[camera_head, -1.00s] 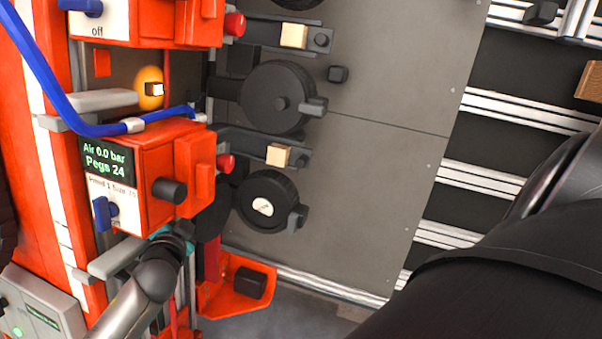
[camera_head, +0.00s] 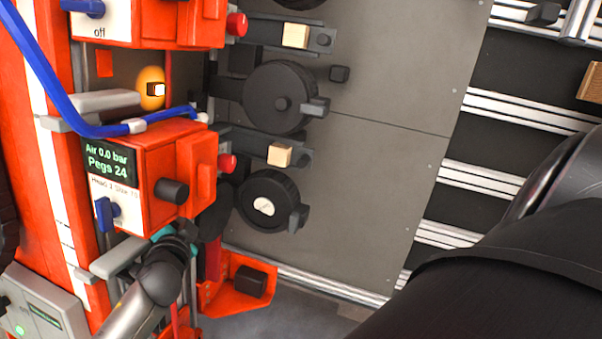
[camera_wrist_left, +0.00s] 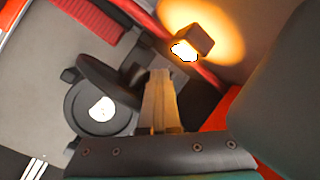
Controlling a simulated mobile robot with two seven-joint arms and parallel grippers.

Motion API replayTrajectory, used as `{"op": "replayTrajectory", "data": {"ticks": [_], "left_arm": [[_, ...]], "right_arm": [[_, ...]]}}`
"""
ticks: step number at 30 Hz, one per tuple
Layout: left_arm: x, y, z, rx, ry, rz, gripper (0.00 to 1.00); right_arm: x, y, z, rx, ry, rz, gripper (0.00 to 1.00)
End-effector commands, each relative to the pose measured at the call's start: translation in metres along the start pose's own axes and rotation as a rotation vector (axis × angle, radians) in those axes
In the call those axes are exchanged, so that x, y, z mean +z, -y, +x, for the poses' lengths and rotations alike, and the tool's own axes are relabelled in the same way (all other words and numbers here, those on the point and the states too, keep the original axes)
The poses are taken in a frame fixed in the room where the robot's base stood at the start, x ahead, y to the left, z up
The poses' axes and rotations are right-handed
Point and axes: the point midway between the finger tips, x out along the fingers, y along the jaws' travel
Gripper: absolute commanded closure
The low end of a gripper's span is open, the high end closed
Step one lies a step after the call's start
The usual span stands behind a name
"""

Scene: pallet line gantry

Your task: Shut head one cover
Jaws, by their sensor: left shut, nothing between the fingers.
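Head one is the lower orange-red box (camera_head: 150,165), with a display reading "Air 0.0 bar, Pegs 24". To its right is a black round drum with a pale disc (camera_head: 268,203). A dark round plate, seemingly the cover (camera_head: 212,215), stands beside that drum, partly hidden by the box and my arm. In the left wrist view the cover (camera_wrist_left: 104,80) is tilted up at the drum's edge, apart from its face, so it looks open. My left gripper (camera_wrist_left: 159,82) is shut and empty, close beside the cover; I cannot tell whether they touch. My right gripper is out of view.
A second head box (camera_head: 150,20) and drum (camera_head: 280,98) sit above. A blue hose (camera_head: 60,100) crosses the left side. A glowing amber lamp (camera_head: 155,89) sits between the boxes. An orange bracket (camera_head: 235,285) is below. The grey panel (camera_head: 375,180) is mostly clear.

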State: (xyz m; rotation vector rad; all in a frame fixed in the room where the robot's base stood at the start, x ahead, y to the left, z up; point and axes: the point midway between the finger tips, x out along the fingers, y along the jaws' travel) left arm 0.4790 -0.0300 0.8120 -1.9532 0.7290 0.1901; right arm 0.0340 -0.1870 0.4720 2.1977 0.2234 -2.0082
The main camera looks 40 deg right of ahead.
Motion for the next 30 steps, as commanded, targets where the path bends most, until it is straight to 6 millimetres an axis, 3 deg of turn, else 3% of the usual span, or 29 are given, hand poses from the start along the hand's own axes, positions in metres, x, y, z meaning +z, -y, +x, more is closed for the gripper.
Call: {"op": "replayTrajectory", "data": {"ticks": [30], "left_arm": [[-0.030, -0.031, -0.026, 0.004, -0.002, -0.001, 1.00]], "right_arm": [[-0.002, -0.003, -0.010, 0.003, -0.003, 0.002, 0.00]]}}
